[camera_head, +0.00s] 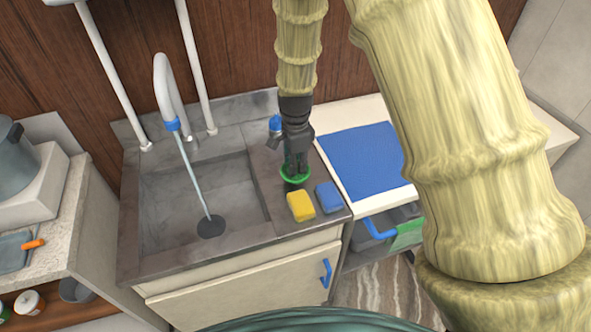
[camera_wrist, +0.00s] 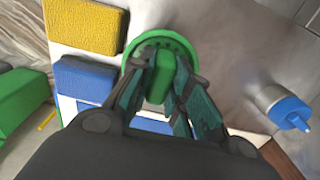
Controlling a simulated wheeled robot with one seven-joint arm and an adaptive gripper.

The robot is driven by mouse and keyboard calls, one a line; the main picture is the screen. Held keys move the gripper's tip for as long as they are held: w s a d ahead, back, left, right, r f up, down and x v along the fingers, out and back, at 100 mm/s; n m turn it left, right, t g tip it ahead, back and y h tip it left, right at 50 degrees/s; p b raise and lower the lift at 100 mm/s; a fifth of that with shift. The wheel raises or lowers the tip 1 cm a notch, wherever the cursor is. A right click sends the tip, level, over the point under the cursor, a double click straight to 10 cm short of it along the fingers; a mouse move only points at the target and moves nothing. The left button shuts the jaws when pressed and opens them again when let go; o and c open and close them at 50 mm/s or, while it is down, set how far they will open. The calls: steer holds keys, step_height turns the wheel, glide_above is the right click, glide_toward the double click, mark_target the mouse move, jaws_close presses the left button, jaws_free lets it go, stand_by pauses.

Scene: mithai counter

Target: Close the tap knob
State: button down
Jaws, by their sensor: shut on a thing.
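The tap knob (camera_head: 295,180) is green and round, on the grey counter to the right of the sink. My gripper (camera_head: 296,167) points down onto it from above. In the wrist view the knob's round base (camera_wrist: 178,43) shows beyond the fingers, and its raised green grip (camera_wrist: 161,78) sits between the two fingertips (camera_wrist: 162,68). My gripper is shut on this grip. The tap (camera_head: 163,85) is a curved grey spout with a blue tip, and a stream of water (camera_head: 194,178) runs from it to the dark drain (camera_head: 211,227).
A yellow sponge (camera_head: 301,206) and a blue sponge (camera_head: 328,197) lie close to the knob. A blue-topped dispenser (camera_head: 275,124) stands just behind my gripper. The sink basin (camera_head: 165,205) lies to the left, and a blue mat (camera_head: 360,158) lies on the white surface to the right.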

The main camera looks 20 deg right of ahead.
steer(key=shift+f+p, duration=0.85)
steer(key=shift+f, duration=0.75)
steer(key=shift+f, duration=0.2)
steer(key=c, duration=1.3)
jaws_free()
steer(key=shift+f+b, duration=0.1)
steer(key=shift+b, duration=0.2)
